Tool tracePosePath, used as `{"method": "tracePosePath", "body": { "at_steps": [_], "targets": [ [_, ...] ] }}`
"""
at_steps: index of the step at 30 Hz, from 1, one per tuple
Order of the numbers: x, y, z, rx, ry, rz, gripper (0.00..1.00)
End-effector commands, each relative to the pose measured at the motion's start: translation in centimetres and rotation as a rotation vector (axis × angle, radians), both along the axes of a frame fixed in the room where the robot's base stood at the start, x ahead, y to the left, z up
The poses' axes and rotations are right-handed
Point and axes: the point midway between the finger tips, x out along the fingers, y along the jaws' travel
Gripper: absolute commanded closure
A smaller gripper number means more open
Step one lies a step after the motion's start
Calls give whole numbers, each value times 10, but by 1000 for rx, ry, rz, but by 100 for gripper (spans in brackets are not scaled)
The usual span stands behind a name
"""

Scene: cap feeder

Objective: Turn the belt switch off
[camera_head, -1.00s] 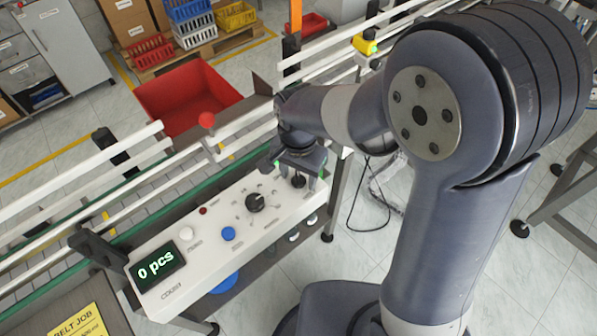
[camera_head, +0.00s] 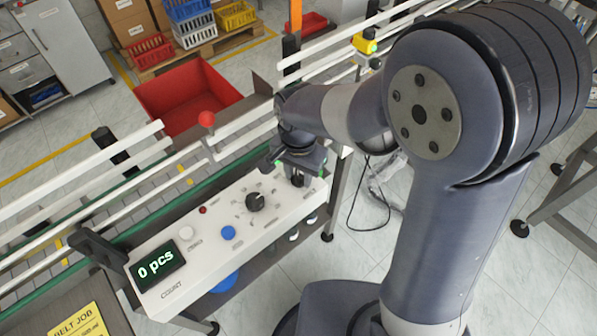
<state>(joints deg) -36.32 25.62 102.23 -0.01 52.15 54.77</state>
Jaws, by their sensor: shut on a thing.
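The white control panel (camera_head: 207,258) runs along the belt's near side. Its display (camera_head: 156,266) reads "0 pcs". My gripper (camera_head: 298,178) is over the panel's far right end, pointing down, with its fingers shut around a dark knob (camera_head: 297,181), which I take to be the belt switch. The fingers partly hide it, and its label and setting cannot be read. A larger black rotary knob (camera_head: 255,202) stands left of my gripper, with a blue button (camera_head: 228,233) and a white button (camera_head: 186,233) farther left.
White guard rails (camera_head: 80,190) line the green belt (camera_head: 125,236) behind the panel. A yellow sign (camera_head: 80,322) lies at the bottom left.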

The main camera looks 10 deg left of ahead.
Motion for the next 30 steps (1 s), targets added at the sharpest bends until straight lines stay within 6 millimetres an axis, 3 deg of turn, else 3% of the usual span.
{"method": "tracePosePath", "body": {
  "at_steps": [11, 30],
  "targets": [
    [0, 0, -1, 0, 0, 189, 91],
    [0, 0, 0, 1, -1, 772, 91]
  ]
}}
